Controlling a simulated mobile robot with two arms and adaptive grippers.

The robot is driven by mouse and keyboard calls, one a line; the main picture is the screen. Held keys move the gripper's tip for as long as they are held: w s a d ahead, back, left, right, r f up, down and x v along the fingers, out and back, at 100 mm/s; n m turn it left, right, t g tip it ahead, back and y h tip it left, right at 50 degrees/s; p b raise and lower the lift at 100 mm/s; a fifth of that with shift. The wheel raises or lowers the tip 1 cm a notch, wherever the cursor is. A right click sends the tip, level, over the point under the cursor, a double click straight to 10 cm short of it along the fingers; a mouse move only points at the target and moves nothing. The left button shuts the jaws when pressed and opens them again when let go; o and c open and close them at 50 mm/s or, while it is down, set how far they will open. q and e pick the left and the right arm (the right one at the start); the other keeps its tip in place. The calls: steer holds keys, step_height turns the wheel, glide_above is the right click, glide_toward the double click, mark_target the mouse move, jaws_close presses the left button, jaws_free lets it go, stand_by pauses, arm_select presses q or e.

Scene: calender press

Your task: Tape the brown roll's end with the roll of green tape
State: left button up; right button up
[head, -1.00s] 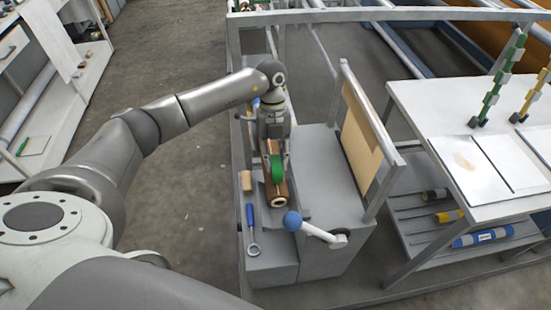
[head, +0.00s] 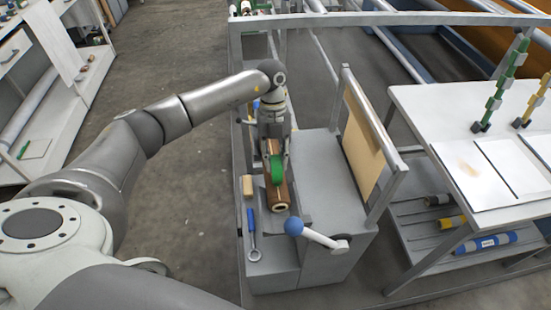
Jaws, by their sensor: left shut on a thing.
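The brown roll (head: 278,197) lies on the grey press in the head view, its near end facing me with a pale core. The green tape roll (head: 277,169) is held against or just above the brown roll's upper part; I cannot tell whether they touch. My left gripper (head: 276,172) points down over the brown roll and is shut on the green tape. Its fingers hide part of the brown roll's far portion. My right gripper is not in view.
A blue-handled wrench (head: 252,232) and a tan block (head: 247,186) lie to the left. An upright frame with a tan sheet (head: 362,140) stands right, before a white table (head: 450,110).

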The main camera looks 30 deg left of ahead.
arm_select(q)
steer(key=shift+w+a+f, duration=0.1)
steer(key=shift+w+a, duration=0.15)
steer(key=shift+w, duration=0.1)
steer(key=shift+w+b, duration=0.1)
steer(key=shift+b, duration=0.2)
steer(key=shift+w+a, duration=0.35)
steer(key=shift+w, duration=0.05)
steer(key=shift+w+a+b, duration=0.1)
steer(key=shift+b, duration=0.25)
steer(key=shift+w+a, duration=0.2)
steer(key=shift+w, duration=0.15)
steer(key=shift+a+b, duration=0.1)
steer(key=shift+b, duration=0.2)
steer(key=shift+w+a, duration=0.3)
steer(key=shift+w, duration=0.1)
steer(key=shift+w+a+b, duration=0.1)
steer(key=shift+w+b, duration=0.05)
steer(key=shift+b, duration=0.2)
steer(key=shift+w+a, duration=0.2)
steer(key=shift+w, duration=0.15)
